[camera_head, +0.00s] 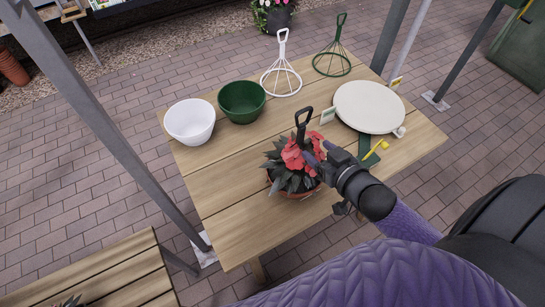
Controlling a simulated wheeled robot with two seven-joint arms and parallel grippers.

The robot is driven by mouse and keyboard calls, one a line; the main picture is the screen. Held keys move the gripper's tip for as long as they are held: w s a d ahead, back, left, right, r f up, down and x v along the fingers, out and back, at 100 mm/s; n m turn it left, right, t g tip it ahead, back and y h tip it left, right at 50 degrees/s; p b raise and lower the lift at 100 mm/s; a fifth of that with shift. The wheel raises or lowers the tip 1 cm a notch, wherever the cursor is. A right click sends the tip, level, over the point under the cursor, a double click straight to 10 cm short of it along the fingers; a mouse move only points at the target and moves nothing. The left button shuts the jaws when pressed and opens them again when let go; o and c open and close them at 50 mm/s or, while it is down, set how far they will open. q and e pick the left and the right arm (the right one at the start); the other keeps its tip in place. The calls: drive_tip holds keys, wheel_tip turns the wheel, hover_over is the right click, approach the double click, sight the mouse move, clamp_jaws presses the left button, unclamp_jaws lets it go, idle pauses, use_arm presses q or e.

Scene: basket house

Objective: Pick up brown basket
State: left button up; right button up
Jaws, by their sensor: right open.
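A brown basket (294,194) stands on the wooden table, filled with red flowers and dark green leaves. A black upright handle (303,122) rises above the flowers. My right gripper (318,153) is open, with its fingers at the right side of the flowers and below the top of the handle. I cannot tell whether the fingers touch the plant or the handle. The basket's lower part shows only as a thin brown band under the leaves. My left gripper is not in view.
The wooden table (229,225) also holds a white bowl (190,122), a green bowl (241,102), a white wire stand (281,79), a green wire stand (332,63) and a round white plate (369,105). The table's front left is clear.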

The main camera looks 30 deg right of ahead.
sight(303, 135)
drive_tip(key=x, duration=0.2)
drive_tip(key=b+x, duration=0.1)
drive_tip(key=x, duration=0.1)
drive_tip(key=shift+w+d+f, duration=0.1)
drive_tip(key=shift+w+d, duration=0.15)
drive_tip(key=x, duration=0.2)
drive_tip(key=b+x, duration=0.1)
drive_tip(key=x, duration=0.2)
drive_tip(key=shift+w+a+r, duration=0.15)
drive_tip(key=shift+a+r, duration=0.05)
drive_tip(key=shift+a, duration=0.05)
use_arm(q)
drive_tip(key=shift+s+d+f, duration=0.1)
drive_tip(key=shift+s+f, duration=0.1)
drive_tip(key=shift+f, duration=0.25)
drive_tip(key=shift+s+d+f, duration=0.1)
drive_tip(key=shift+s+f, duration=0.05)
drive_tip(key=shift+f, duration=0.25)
use_arm(e)
drive_tip(key=shift+c, duration=0.9)
clamp_jaws()
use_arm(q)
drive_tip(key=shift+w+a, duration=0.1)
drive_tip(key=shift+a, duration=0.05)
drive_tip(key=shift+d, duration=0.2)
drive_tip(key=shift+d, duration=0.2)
